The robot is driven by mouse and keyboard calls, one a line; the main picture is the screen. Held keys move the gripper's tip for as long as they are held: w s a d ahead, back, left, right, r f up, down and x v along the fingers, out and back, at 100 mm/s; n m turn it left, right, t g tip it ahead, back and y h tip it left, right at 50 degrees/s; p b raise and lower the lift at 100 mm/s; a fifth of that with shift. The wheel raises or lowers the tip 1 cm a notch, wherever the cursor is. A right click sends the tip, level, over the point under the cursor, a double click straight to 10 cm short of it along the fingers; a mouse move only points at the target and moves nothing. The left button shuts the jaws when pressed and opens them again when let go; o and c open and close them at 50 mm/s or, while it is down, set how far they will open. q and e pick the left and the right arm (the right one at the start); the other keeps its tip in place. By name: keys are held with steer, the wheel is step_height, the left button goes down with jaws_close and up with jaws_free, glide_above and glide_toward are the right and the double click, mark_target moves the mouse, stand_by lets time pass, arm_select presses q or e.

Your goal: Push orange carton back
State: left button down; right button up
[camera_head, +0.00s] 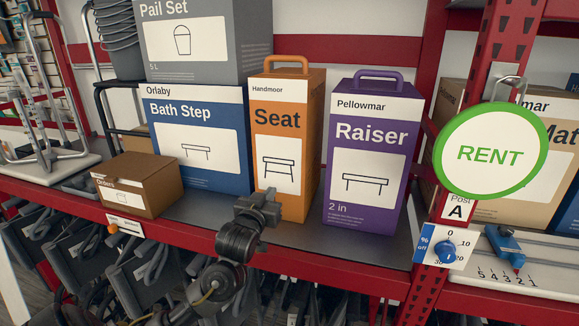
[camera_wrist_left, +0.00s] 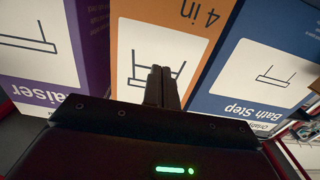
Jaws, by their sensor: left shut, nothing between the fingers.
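The orange carton (camera_head: 286,146), marked "Handmoor Seat" and with a handle on top, stands upright on the shelf between a blue carton and a purple one. It also fills the middle of the left wrist view (camera_wrist_left: 140,40), upside down, with "4 in" on its face. My left gripper (camera_head: 268,197) is shut and empty, in front of the orange carton's lower left face. In the left wrist view its closed fingertips (camera_wrist_left: 161,73) overlap the carton's picture panel; I cannot tell whether they touch it. My right gripper is not in view.
The blue Bath Step carton (camera_head: 197,128) is close on the left, with a grey Pail Set carton (camera_head: 205,75) above it. The purple Raiser carton (camera_head: 370,145) is on the right. A small brown box (camera_head: 150,190) sits front left. A green-rimmed RENT sign (camera_head: 490,152) hangs right.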

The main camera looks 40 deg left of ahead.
mark_target(279, 180)
arm_select(q)
steer(key=shift+b+x, duration=0.4)
steer(key=shift+x, duration=2.8)
steer(key=shift+p+x, duration=0.4)
steer(key=shift+x, duration=5.35)
steer(key=p+v, duration=0.5)
steer(key=v, duration=0.5)
steer(key=shift+s+r, duration=0.1)
steer(key=shift+s, duration=0.2)
steer(key=shift+s+d, duration=0.2)
steer(key=shift+s, duration=0.2)
